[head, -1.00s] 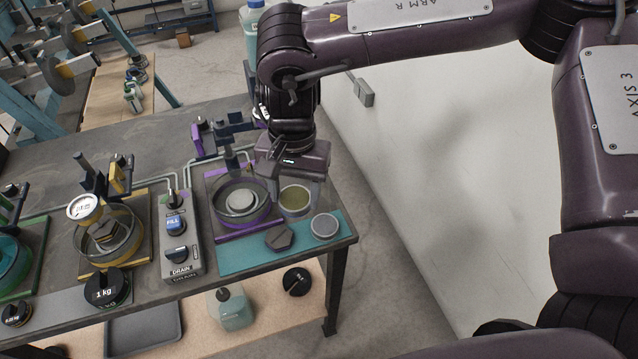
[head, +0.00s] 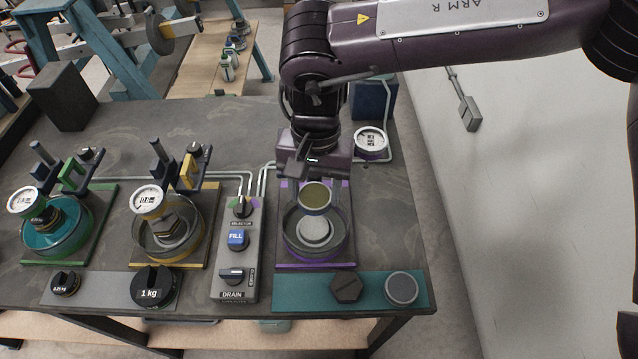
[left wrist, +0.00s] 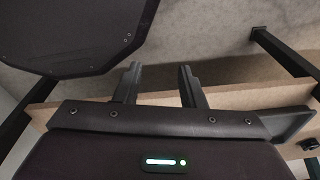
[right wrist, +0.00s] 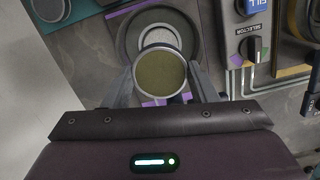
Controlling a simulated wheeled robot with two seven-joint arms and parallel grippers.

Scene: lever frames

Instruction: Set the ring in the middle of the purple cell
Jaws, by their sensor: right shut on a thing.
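The ring (head: 314,197) is a short round piece with a grey rim and an olive face. My right gripper (head: 315,190) is shut on it and holds it above the back part of the purple cell (head: 290,251). The cell is a clear round dish on a purple-edged plate, with a pale disc (head: 314,233) in its middle. In the right wrist view the ring (right wrist: 160,75) sits between the fingers and covers part of the pale disc and dish. My left gripper (left wrist: 160,85) shows only in the left wrist view, open and empty.
A teal mat (head: 290,293) in front holds a dark hexagonal weight (head: 346,287) and a round grey disc (head: 401,288). The control box (head: 238,265) stands just left of the purple cell. A gauge (head: 370,140) stands behind right. Yellow and green cells are further left.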

